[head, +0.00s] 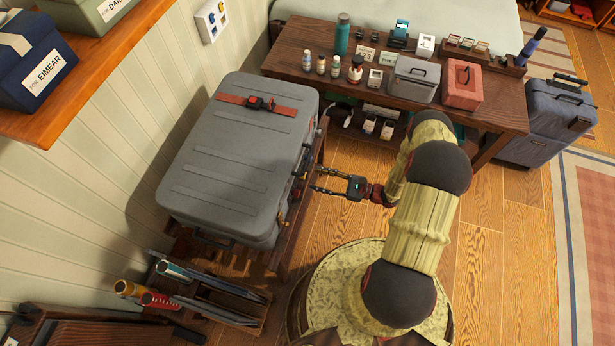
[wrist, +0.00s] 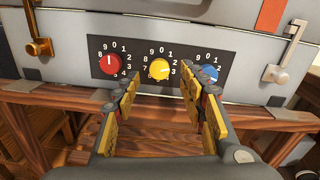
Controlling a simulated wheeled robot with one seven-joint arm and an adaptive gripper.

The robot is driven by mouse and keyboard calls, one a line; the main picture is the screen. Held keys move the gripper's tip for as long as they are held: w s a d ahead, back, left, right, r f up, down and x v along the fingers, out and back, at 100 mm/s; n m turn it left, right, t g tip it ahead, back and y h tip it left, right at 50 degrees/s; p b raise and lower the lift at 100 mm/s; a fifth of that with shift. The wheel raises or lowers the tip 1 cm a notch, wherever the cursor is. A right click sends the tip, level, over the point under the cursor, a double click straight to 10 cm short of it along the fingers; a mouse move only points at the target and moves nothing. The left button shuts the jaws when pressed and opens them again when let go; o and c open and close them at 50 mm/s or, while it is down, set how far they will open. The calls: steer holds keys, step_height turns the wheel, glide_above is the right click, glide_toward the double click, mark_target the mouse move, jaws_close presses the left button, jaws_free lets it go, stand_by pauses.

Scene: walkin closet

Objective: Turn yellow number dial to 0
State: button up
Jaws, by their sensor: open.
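The yellow number dial (wrist: 159,69) is the middle of three dials on a dark panel on the grey suitcase's (head: 235,150) side. Digits ring it. A pale mark shows on its right part, but I cannot tell which digit it points to. My gripper (head: 316,178) is open and empty, facing the suitcase's right side. In the wrist view its fingers (wrist: 160,80) spread to either side of the yellow dial, seemingly short of it. The right finger hides part of the digit ring and panel.
The red dial (wrist: 110,64) is left of the yellow one and the blue dial (wrist: 210,73) right, partly behind the finger. Metal latches (wrist: 40,46) flank the panel. The suitcase rests on a wooden rack (wrist: 65,98). A wooden table (head: 500,112) with small items stands behind.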

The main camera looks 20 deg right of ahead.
steer(key=x, duration=0.4)
steer(key=shift+w+a+b, duration=0.15)
steer(key=shift+a+b, duration=0.1)
steer(key=shift+b, duration=0.1)
steer(key=c, duration=0.3)
steer(key=c, duration=0.8)
